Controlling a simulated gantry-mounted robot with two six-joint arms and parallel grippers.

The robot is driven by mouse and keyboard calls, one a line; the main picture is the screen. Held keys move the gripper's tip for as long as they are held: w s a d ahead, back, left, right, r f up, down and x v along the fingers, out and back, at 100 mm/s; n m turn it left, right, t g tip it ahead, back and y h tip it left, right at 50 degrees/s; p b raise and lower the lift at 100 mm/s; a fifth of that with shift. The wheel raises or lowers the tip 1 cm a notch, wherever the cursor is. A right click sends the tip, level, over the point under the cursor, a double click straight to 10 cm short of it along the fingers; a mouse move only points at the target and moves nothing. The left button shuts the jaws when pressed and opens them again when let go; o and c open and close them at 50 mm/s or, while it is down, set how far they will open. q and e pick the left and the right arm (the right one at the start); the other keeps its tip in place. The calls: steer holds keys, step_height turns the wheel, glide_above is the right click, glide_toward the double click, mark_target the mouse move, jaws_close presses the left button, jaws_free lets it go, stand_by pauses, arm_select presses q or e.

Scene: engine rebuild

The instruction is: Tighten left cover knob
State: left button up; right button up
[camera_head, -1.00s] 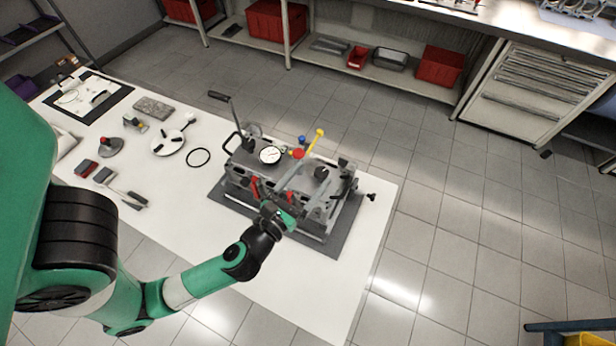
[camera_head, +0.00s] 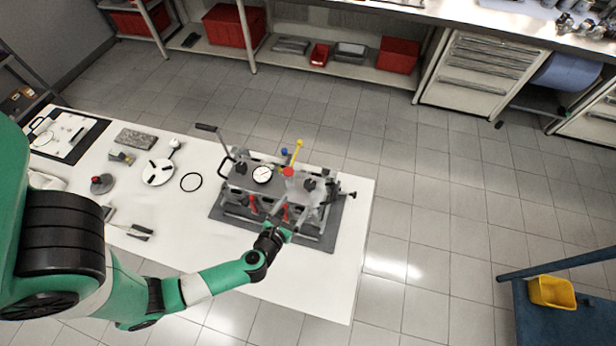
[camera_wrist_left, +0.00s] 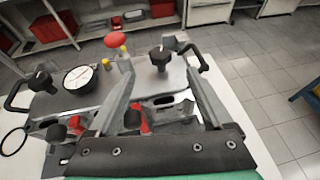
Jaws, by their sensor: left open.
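The grey engine fixture (camera_head: 240,184) sits on a dark mat on the white table, with a dial gauge (camera_head: 262,175) on its cover. A black left cover knob (camera_head: 241,167) stands left of the gauge; it also shows at the left of the left wrist view (camera_wrist_left: 40,81). A second black knob (camera_wrist_left: 161,57) stands to the gauge's right. My left gripper (camera_head: 297,212) is at the fixture's near right side, open and empty. In the left wrist view its spread fingers (camera_wrist_left: 157,72) frame the second knob without visible contact. My right gripper is not in view.
Levers with red grips (camera_head: 286,212) and a yellow-tipped lever (camera_head: 298,150) rise from the fixture. A long black-handled lever (camera_head: 207,128) sticks up at its left.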

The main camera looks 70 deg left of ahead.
mark_target(309, 185)
arm_select(q)
steer(key=b+x, duration=0.2)
steer(key=x, duration=0.9)
steer(key=shift+w+a+f, duration=0.15)
steer(key=shift+a+f, duration=0.05)
steer(key=shift+f, duration=0.1)
jaws_close()
